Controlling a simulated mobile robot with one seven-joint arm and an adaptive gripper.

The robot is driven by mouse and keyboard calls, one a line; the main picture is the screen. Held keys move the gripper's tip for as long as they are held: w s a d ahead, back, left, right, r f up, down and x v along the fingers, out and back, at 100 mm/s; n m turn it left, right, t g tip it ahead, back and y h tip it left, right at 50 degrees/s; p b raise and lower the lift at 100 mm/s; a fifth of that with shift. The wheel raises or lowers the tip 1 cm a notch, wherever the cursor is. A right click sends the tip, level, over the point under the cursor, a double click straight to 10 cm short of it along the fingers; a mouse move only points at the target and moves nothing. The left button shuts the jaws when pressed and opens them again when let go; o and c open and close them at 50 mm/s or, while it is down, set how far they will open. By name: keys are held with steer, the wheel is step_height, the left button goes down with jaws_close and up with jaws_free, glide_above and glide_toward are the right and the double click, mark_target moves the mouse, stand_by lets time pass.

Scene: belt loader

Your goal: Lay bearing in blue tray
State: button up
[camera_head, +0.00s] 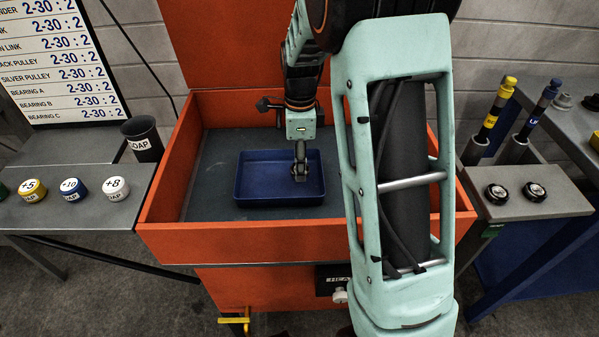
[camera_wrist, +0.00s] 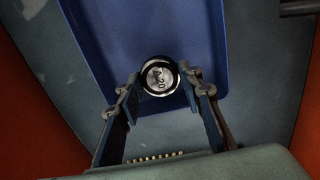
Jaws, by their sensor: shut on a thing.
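The bearing (camera_wrist: 158,76) is a small round piece with a black outer ring and a silver, marked face. It sits between the fingertips of my gripper (camera_wrist: 157,84) in the wrist view. My gripper is shut on it. In the head view my gripper (camera_head: 302,172) points down over the blue tray (camera_head: 241,178), right of its middle. The tray also fills the upper middle of the wrist view (camera_wrist: 118,55). The bearing cannot be made out clearly in the head view. Its height above the tray floor is hard to tell.
The tray lies on the dark floor of an orange-walled loader (camera_head: 240,242). The tray's visible floor is bare.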

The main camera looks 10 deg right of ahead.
steer(key=shift+w+f, duration=0.1)
steer(key=shift+f, duration=1.5)
steer(key=shift+f, duration=0.1)
steer(key=shift+f+b, duration=0.15)
steer(key=shift+b, duration=0.2)
steer(key=o, duration=1.2)
step_height(320, 180, up, 12)
steer(key=p, duration=0.2)
steer(key=shift+r, duration=0.25)
